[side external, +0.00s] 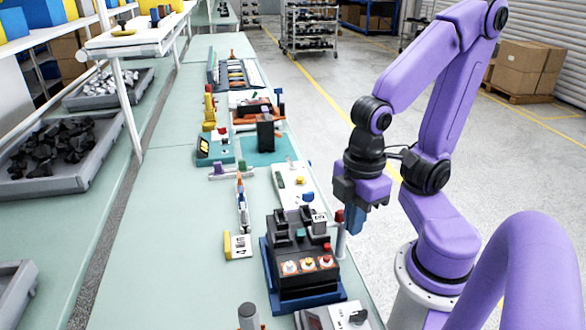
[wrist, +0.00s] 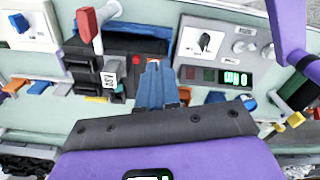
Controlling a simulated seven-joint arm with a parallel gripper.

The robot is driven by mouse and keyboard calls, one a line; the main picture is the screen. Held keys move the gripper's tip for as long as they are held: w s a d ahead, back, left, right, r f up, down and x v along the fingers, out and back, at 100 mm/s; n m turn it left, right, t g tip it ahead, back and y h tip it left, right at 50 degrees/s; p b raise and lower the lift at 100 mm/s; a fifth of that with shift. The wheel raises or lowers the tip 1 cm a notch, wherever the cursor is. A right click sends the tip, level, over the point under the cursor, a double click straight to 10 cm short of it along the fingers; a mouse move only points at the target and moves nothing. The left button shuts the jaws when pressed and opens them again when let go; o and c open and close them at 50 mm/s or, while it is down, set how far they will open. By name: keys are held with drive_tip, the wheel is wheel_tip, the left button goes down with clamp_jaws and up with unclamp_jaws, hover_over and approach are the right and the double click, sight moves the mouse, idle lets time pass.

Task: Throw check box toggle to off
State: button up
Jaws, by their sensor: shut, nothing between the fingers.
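A light grey box (wrist: 185,50) with a toggle and a lit green display is right of my fingers in the wrist view. Its black toggle (wrist: 204,42) sits on a white plate and leans; I cannot read its position marks. The box (side external: 313,320) is cut by the bottom edge in the side view, its toggle (side external: 357,317) at the right. My gripper (wrist: 155,88) has blue fingers, shut and empty. In the side view, my gripper (side external: 354,222) hangs above and right of the black breaker box (side external: 290,283), apart from the toggle.
A red-tipped lever (wrist: 88,22) stands at the breaker box, close to my fingers. A white box with a blue knob (wrist: 20,22) is at the wrist view's upper left. Several fixtures line the bench (side external: 150,235); its left part is mostly clear.

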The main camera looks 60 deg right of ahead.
drive_tip(key=o, duration=0.5)
drive_tip(key=shift+w, duration=0.1)
drive_tip(key=shift+o, duration=0.3)
drive_tip(key=w+r+m, duration=0.2)
drive_tip(key=w, duration=0.9)
drive_tip(key=shift+w+a+r, duration=0.2)
drive_tip(key=shift+w+a, duration=0.15)
drive_tip(key=shift+a, duration=0.1)
drive_tip(key=w+d+r+m, duration=0.15)
drive_tip(key=w+d, duration=0.45)
drive_tip(key=w, duration=0.6)
drive_tip(key=m+h, duration=0.1)
drive_tip(key=m, duration=0.4)
hover_over(287, 157)
drive_tip(key=a, duration=0.1)
drive_tip(key=f, duration=0.2)
drive_tip(key=shift+n+h, duration=0.25)
drive_tip(key=shift+h, duration=0.05)
drive_tip(key=f, duration=1)
drive_tip(key=d+f, duration=0.1)
drive_tip(key=f, duration=0.5)
drive_tip(key=shift+d, duration=0.1)
clamp_jaws()
